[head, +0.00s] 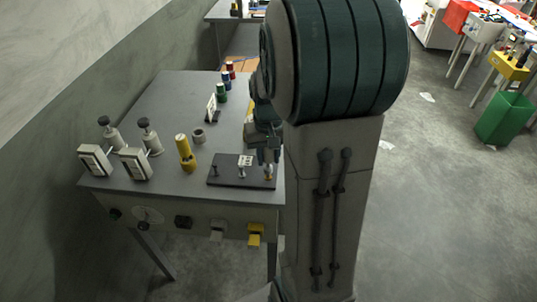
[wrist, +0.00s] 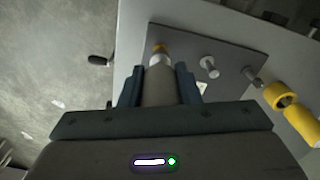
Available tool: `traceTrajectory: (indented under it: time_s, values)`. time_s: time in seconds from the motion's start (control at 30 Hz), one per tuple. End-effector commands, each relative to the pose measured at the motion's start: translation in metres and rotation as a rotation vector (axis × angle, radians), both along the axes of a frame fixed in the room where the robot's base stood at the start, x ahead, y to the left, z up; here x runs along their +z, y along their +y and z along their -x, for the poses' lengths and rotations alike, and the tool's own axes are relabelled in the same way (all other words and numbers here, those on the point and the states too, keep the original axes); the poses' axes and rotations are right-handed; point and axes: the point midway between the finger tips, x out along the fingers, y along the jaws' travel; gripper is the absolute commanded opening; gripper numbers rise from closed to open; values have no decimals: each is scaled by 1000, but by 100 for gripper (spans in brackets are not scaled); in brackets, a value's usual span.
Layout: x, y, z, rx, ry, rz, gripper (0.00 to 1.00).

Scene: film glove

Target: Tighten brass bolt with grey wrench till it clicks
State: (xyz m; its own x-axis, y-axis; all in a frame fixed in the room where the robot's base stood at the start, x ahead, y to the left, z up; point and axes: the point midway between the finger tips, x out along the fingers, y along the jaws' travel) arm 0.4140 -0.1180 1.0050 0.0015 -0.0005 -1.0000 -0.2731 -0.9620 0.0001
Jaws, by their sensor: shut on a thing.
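My gripper (wrist: 159,84) is shut on a thick grey cylindrical tool, the grey wrench (wrist: 160,88). The wrench's pale narrow end points at the brass bolt (wrist: 158,47) near a corner of the dark plate (wrist: 222,45). In the head view my gripper (head: 266,155) is low over the plate's right end, with the brass bolt (head: 268,178) just below it. The wrench end and the bolt overlap in the wrist view; I cannot tell whether the wrench is seated on it. The dark plate (head: 228,182) lies at the table's front right.
Two grey bolts (wrist: 208,64) (wrist: 250,73) and a small white marked piece (head: 245,160) stand on the plate. A yellow cylinder (head: 184,150), a grey ring (head: 199,136) and two white gauge boxes (head: 95,159) (head: 135,163) stand to the left. Coloured spools (head: 222,91) stand behind.

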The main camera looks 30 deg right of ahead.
Motion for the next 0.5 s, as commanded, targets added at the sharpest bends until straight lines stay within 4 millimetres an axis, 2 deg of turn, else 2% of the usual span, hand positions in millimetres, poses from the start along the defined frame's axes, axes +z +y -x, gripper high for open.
traceTrajectory:
  time_s: [0.4,0.5]
  values:
    - [-2,1,1,-233,5,-1,0]
    - [-1,1,1,-228,5,-1,0]
